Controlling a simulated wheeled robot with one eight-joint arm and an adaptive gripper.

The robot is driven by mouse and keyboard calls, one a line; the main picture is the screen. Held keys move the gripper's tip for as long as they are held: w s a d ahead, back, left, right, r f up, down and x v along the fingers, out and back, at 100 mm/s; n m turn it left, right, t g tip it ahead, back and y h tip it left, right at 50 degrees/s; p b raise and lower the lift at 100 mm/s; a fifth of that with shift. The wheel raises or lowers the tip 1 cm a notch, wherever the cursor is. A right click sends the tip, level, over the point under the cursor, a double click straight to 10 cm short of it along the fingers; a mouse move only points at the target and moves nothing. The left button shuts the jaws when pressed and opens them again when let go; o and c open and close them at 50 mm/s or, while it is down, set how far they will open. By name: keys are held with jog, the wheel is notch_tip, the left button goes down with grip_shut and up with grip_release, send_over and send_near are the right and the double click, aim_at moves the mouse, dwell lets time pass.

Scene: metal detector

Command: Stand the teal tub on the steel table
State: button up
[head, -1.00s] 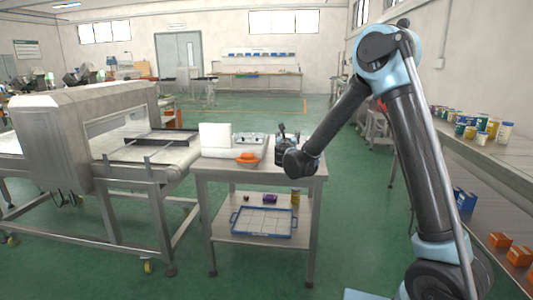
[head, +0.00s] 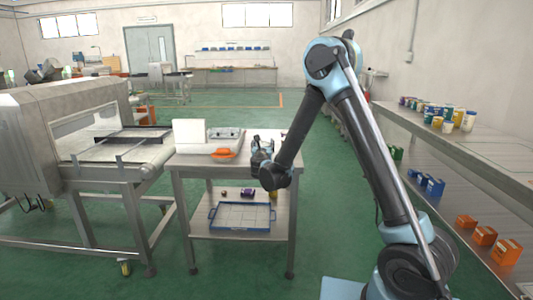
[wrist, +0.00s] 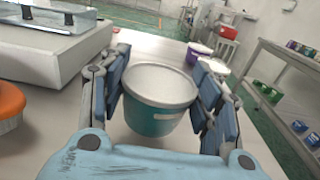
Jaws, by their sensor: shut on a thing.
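The teal tub (wrist: 160,116) is upright between the two blue-padded fingers in the wrist view, with a pale lid on top. My gripper (wrist: 163,95) is shut on it from both sides. The steel table (head: 195,164) is left of centre in the head view, and my gripper (head: 262,146) is over its right part. In the wrist view the table top (wrist: 140,45) lies below and behind the tub. I cannot tell whether the tub's base touches it. The tub itself cannot be made out in the head view.
On the table are an orange item (head: 223,153), a scale (head: 227,137) and a white box (head: 189,133). A purple tub (wrist: 199,50) and a white-lidded tub (wrist: 214,66) stand beyond the teal tub. A conveyor machine (head: 60,145) is left; a stocked shelf (head: 450,150) is right.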

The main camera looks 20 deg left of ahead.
jog(key=shift+f, duration=1.3)
jog(key=shift+f, duration=0.1)
jog(key=o, duration=1.2)
jog(key=shift+o, duration=0.2)
jog(key=shift+s, duration=0.1)
